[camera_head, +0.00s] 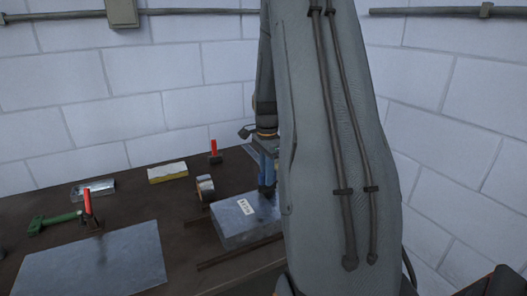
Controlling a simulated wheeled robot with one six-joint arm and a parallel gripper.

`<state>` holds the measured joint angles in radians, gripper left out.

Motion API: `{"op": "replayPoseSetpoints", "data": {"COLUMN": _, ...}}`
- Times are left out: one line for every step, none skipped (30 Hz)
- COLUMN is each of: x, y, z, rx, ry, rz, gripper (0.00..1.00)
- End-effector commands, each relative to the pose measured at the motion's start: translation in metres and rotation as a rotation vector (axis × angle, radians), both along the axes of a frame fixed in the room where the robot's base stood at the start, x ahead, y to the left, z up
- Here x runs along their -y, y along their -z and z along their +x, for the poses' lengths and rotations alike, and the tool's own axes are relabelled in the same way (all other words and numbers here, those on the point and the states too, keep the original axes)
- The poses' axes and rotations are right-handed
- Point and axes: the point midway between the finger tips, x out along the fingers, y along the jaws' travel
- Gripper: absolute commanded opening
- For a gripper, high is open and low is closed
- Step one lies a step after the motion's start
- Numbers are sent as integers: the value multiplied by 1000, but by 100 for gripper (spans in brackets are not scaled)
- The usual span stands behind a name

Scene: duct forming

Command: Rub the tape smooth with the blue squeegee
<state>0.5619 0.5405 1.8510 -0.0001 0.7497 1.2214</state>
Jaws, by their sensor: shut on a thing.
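My gripper (266,160) points down at the right of the bench, partly hidden behind my own arm. It is shut on the blue squeegee (266,181), which shows as a narrow blue shape below the wrist. The squeegee is over the far right part of a grey metal duct piece (232,226). Whether its edge touches the metal cannot be told. A pale label with dark marks (245,207) is on the duct piece's top. No tape strip can be made out on it, and its right part is hidden by my arm.
A green tool (55,220), another red handle (87,203) and a flat metal sheet (95,267) lie farther left. Dark rods flank the duct piece.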

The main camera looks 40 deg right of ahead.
Motion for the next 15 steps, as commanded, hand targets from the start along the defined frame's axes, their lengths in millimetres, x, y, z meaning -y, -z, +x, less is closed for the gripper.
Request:
{"op": "replayPoseSetpoints", "data": {"x": 0, "y": 0, "z": 1, "rx": 0, "ry": -1, "rz": 0, "gripper": 0}}
{"op": "replayPoseSetpoints", "data": {"x": 1, "y": 0, "z": 2, "rx": 0, "ry": -1, "rz": 0, "gripper": 0}}
{"op": "replayPoseSetpoints", "data": {"x": 1, "y": 0, "z": 3, "rx": 0, "ry": -2, "rz": 0, "gripper": 0}}
{"op": "replayPoseSetpoints", "data": {"x": 1, "y": 0, "z": 3, "rx": 0, "ry": -2, "rz": 0, "gripper": 0}}
{"op": "replayPoseSetpoints", "data": {"x": 1, "y": -3, "z": 3, "rx": 0, "ry": -2, "rz": 0, "gripper": 0}}
{"op": "replayPoseSetpoints", "data": {"x": 0, "y": -3, "z": 2, "rx": -1, "ry": -3, "rz": 1, "gripper": 0}}
{"op": "replayPoseSetpoints", "data": {"x": 1, "y": -11, "z": 3, "rx": 3, "ry": -3, "rz": -2, "gripper": 0}}
{"op": "replayPoseSetpoints", "data": {"x": 1, "y": -18, "z": 3, "rx": 3, "ry": -3, "rz": -2, "gripper": 0}}
{"op": "replayPoseSetpoints", "data": {"x": 0, "y": -27, "z": 3, "rx": 4, "ry": -4, "rz": -2, "gripper": 0}}
{"op": "replayPoseSetpoints", "data": {"x": 0, "y": -27, "z": 3, "rx": 1, "ry": -4, "rz": 0, "gripper": 0}}
{"op": "replayPoseSetpoints", "data": {"x": 0, "y": -28, "z": 3, "rx": 1, "ry": -4, "rz": 0, "gripper": 0}}
{"op": "replayPoseSetpoints", "data": {"x": -1, "y": -31, "z": 3, "rx": 0, "ry": -5, "rz": 0, "gripper": 0}}
{"op": "replayPoseSetpoints", "data": {"x": -1, "y": -33, "z": 3, "rx": 0, "ry": -5, "rz": 0, "gripper": 0}}
{"op": "replayPoseSetpoints", "data": {"x": -1, "y": -35, "z": 3, "rx": 0, "ry": -5, "rz": 0, "gripper": 0}}
{"op": "replayPoseSetpoints", "data": {"x": -1, "y": -38, "z": 3, "rx": 0, "ry": -5, "rz": 0, "gripper": 0}}
